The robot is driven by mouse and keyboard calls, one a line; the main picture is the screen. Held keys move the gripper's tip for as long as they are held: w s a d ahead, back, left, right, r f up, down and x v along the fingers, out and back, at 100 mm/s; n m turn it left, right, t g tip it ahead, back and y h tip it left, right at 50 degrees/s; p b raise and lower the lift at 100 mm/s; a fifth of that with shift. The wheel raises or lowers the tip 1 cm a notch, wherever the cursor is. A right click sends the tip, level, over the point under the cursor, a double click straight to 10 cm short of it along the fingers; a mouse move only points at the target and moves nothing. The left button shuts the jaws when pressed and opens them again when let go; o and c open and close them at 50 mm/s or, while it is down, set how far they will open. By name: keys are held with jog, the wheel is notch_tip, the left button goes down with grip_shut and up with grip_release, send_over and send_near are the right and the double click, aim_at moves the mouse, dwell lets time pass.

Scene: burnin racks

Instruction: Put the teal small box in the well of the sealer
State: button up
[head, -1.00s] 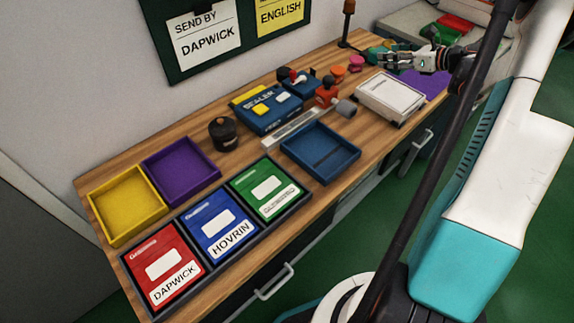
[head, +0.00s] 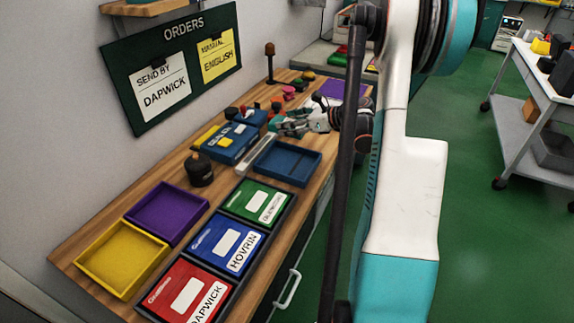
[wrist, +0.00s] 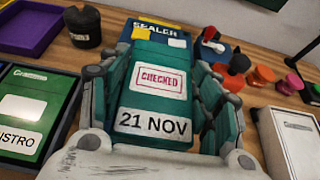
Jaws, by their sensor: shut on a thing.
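The teal small box (wrist: 158,95) is between the fingers of my gripper (wrist: 160,100) in the wrist view. It bears a red CHECKED stamp and a 21 NOV label. My gripper is shut on it. In the head view my gripper (head: 285,126) is above the bench, just right of the sealer; the box is hard to tell from the fingers there. The sealer (head: 224,144) is a blue block with a yellow part. In the wrist view the sealer (wrist: 160,32) stands beyond the box, which hides part of it, and its well cannot be made out.
A dark blue tray (head: 287,180) lies in front of the sealer. A dark round pot (head: 201,170) stands left of it. Orange and red knobbed things (wrist: 239,65) and a white box (wrist: 296,140) are to the right. Yellow (head: 122,260) and purple trays (head: 166,214) are nearer.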

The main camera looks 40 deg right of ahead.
aim_at(290, 165)
notch_tip(290, 165, down, 15)
jog(key=b, duration=0.5)
jog(key=shift+f, duration=0.15)
jog(key=o, duration=1.1)
jog(key=shift+s+r, duration=0.1)
jog(key=shift+r, duration=0.1)
jog(key=p+v, duration=0.4)
jog(key=v, duration=0.6)
jog(key=shift+s+d+r, duration=0.1)
jog(key=shift+d+r, duration=0.1)
jog(key=shift+s+d+r, duration=0.15)
jog(key=shift+s+d, duration=0.05)
jog(key=shift+s, duration=0.45)
